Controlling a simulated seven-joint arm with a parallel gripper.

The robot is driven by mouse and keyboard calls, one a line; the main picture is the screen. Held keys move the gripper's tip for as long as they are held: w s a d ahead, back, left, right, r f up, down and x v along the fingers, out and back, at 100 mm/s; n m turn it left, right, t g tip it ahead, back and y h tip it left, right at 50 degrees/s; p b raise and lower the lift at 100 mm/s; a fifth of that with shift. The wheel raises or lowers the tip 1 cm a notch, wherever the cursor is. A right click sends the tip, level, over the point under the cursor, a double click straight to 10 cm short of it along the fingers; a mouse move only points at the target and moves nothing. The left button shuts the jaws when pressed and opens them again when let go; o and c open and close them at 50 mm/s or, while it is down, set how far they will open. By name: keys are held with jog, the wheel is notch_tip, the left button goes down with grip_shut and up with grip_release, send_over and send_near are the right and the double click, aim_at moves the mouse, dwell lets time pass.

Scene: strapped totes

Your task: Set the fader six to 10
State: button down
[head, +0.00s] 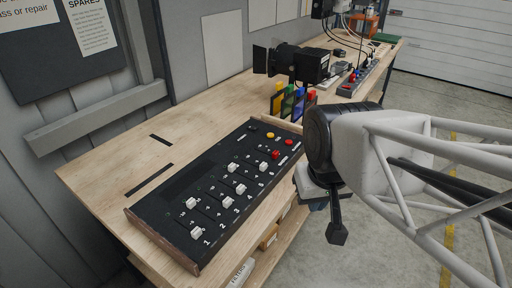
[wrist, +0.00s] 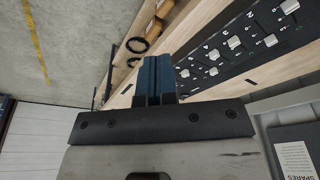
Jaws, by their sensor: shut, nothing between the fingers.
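The black fader console (head: 150,213) lies on the wooden bench, with several white fader caps at differing heights in their slots. The rightmost white cap (head: 264,166) appears to be fader six, but its number and scale are too small to read surely. A red cap (head: 276,154) sits just beyond it. My gripper (head: 337,235) is off the bench's front edge, right of the console and apart from it. In the wrist view its two dark blue fingers (wrist: 155,78) are together and empty, and the console (wrist: 244,62) shows to their right.
Yellow (head: 270,135) and red (head: 289,142) buttons are at the console's far end. Coloured panels (head: 290,102) and a black lamp (head: 298,65) stand behind it. Boxes (head: 268,237) lie under the bench. The bench left of the console is mostly clear.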

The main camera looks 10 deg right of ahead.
aim_at(265, 169)
jog(key=w+d+f+m+t+y, duration=0.1)
jog(key=w+d+f+m+y, duration=0.1)
jog(key=w, duration=0.4)
jog(key=w+d+f+m+t+y, duration=0.1)
jog(key=w+d+f+m+y, duration=0.1)
jog(key=w+f+m, duration=0.2)
jog(key=w+d+f+m+t+y, duration=0.2)
jog(key=w+d+f, duration=0.1)
jog(key=w, duration=0.6)
jog(key=shift+w+m+y, duration=0.3)
jog(key=shift+w+m, duration=0.1)
jog(key=shift+a+f, duration=0.1)
jog(key=x, duration=1)
jog(key=shift+w+a, duration=0.35)
jog(key=shift+w, duration=0.05)
jog(key=shift+w+a, duration=1.05)
jog(key=shift+w, duration=0.05)
